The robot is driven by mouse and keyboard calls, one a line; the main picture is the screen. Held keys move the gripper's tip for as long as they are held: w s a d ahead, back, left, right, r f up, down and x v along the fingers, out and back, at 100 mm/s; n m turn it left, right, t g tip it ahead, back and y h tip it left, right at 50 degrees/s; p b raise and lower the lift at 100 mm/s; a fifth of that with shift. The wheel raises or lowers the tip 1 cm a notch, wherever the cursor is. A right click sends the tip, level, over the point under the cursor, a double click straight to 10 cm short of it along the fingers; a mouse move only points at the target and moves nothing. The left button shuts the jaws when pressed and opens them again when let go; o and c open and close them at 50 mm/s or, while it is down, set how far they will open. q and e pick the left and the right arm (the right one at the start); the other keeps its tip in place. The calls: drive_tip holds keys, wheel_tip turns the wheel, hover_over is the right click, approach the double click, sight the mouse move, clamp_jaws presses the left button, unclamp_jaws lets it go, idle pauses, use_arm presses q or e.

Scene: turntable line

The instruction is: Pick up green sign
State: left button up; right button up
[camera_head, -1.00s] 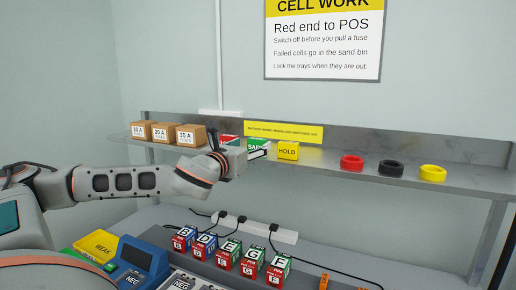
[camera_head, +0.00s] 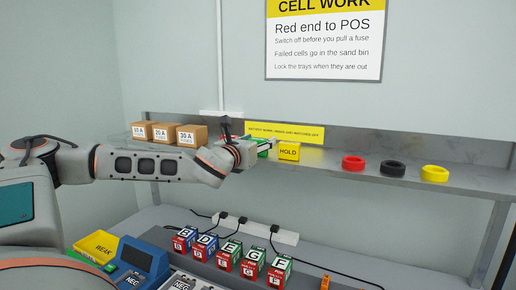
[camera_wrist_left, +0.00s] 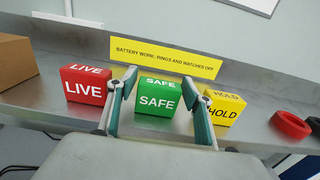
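The green sign (camera_wrist_left: 158,98) is a block reading SAFE, standing on the shelf between the red LIVE sign (camera_wrist_left: 84,86) and the yellow HOLD sign (camera_wrist_left: 223,107). My left gripper (camera_wrist_left: 159,80) is open, with one finger along each side of the green sign in the left wrist view. I cannot tell whether the fingers touch it. In the head view, my left gripper (camera_head: 262,145) covers most of the green sign (camera_head: 264,153), and the HOLD sign (camera_head: 288,151) stands just right of it. My right gripper is out of view.
The grey shelf (camera_head: 320,165) also holds several brown fuse boxes (camera_head: 190,136) at left and black, red and yellow rings (camera_head: 392,168) at right. A yellow notice strip (camera_wrist_left: 165,56) is behind the signs. Below stand several lettered blocks (camera_head: 228,253) and a power strip (camera_head: 257,232).

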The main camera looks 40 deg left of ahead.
sight(258, 139)
use_arm(q)
drive_tip(key=c, duration=0.6)
drive_tip(key=shift+r+p, duration=1.1)
drive_tip(key=shift+r, duration=8.9)
